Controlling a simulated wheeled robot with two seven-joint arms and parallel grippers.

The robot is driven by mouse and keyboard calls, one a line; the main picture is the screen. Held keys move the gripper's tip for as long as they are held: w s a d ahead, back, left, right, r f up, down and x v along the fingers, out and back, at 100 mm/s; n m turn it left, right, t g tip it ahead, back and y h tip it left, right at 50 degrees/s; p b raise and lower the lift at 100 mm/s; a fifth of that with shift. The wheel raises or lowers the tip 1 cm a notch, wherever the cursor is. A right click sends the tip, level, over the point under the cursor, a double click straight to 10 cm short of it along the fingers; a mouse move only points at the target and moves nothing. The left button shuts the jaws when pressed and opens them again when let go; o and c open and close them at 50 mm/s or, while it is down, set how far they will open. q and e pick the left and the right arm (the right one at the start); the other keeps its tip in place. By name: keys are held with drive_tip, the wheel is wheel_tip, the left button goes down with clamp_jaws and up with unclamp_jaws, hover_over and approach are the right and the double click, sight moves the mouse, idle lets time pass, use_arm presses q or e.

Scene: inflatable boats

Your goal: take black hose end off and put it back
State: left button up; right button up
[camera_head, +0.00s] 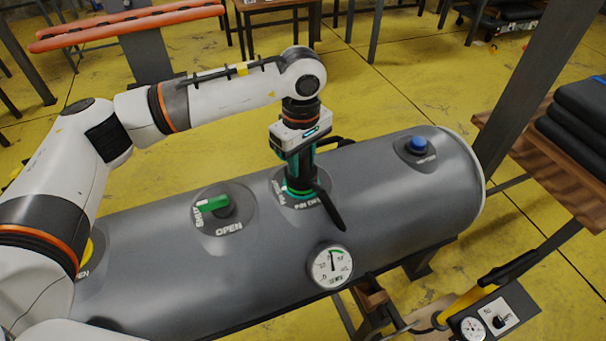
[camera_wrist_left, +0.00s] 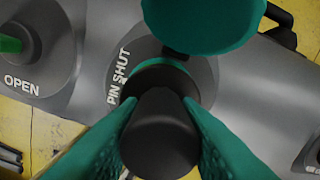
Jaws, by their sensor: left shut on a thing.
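My left gripper (camera_head: 299,180) points down at the valve with the green ring (camera_head: 280,186) on the grey inflatable tube (camera_head: 390,205). Its green fingers are shut on the black hose end (camera_wrist_left: 160,135), a thick black cylinder. In the left wrist view the hose end stands in front of the valve's green ring (camera_wrist_left: 203,77), beside the "PIN SHUT" lettering. Whether it is seated in the valve or just above it I cannot tell. A black arm-like piece (camera_head: 329,208) slants down to the right by the gripper. My right gripper is not in view.
A green "OPEN" valve knob (camera_head: 214,204) lies to the left and a blue-capped valve (camera_head: 417,144) to the right. A round gauge (camera_head: 331,266) sits on the tube's front. A yellow-handled pump (camera_head: 470,300) stands at front right.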

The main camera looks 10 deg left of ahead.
use_arm(q)
drive_tip(key=n+b, duration=0.1)
drive_tip(key=n, duration=0.1)
drive_tip(key=shift+f+n, duration=0.15)
drive_tip(key=shift+n, duration=0.95)
drive_tip(key=shift+n+b, duration=0.45)
drive_tip(key=shift+n, duration=1.55)
drive_tip(key=shift+r, duration=0.85)
drive_tip(key=shift+r, duration=0.1)
